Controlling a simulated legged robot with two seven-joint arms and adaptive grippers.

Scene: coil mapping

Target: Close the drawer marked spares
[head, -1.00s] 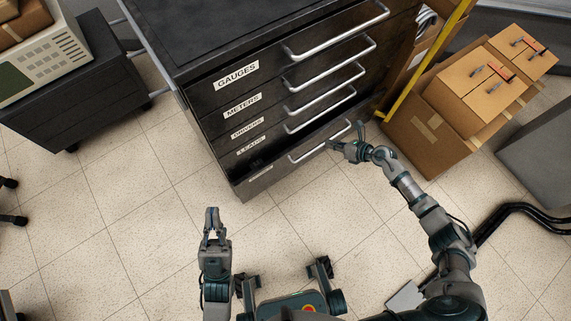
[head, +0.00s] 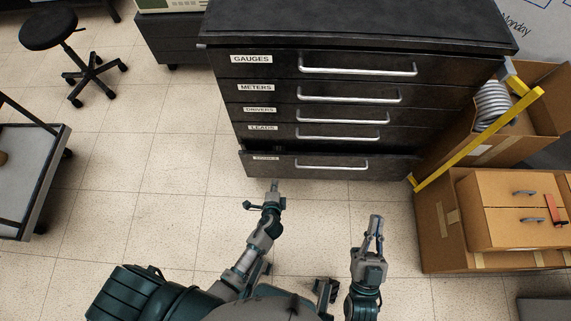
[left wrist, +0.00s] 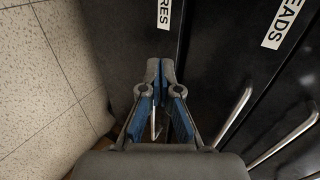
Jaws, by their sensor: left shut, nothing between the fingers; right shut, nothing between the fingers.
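The black cabinet (head: 360,22) has a stack of labelled drawers. Its bottom drawer (head: 300,168) stands out a little from the fronts above, with a dark gap along its top. Its label (head: 266,158) is too small to read in the head view; in the left wrist view the partial label (left wrist: 164,14) ends in "RES". My left gripper (head: 274,185) is shut and empty, low in front of this drawer's left part, left of its handle (head: 318,165). In the left wrist view its fingertips (left wrist: 161,66) overlap the dark front; contact is unclear. My right gripper (head: 376,222) is shut and empty, apart from the cabinet.
The drawers above, marked GAUGES, METERS, DRIVERS and LEADS (head: 350,131), look shut. Cardboard boxes (head: 445,225) and a yellow frame (head: 475,140) stand at the right. A stool (head: 80,60) and a cart (head: 35,180) are at the left. Floor between is clear.

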